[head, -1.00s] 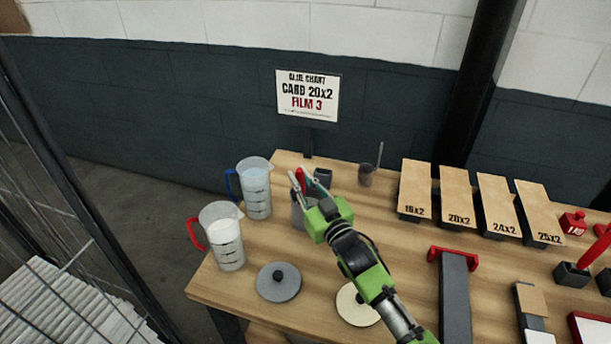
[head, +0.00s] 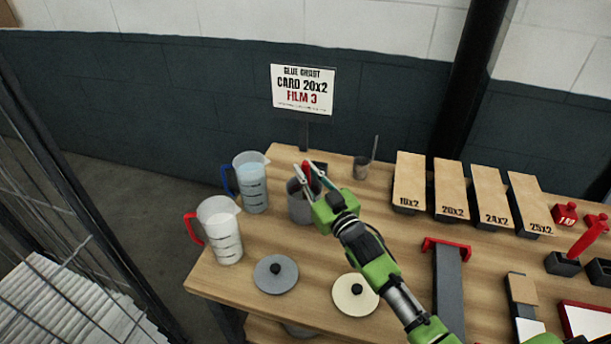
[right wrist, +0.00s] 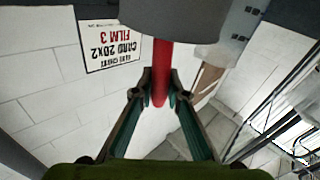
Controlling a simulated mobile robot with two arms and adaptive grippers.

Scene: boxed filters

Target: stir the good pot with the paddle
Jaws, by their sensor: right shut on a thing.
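The grey pot (head: 296,207) stands on the bench behind the two lids, partly hidden by my right gripper. My right gripper (head: 307,178) is over the pot and shut on the red handle of the paddle (head: 306,169). In the right wrist view, which is upside down, the red paddle handle (right wrist: 160,80) is between the fingers and runs to the grey pot (right wrist: 180,18). The paddle's lower end is hidden, and I cannot see the pot's contents. My left gripper is not in view.
A blue-handled jug (head: 252,185) and a red-handled jug (head: 222,232) stand left. A grey lid (head: 275,283) and a cream lid (head: 345,300) lie in front. A small cup with a stick (head: 361,169) stands behind. The sign (head: 302,90) reads "CARD 20x2, FILM 3".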

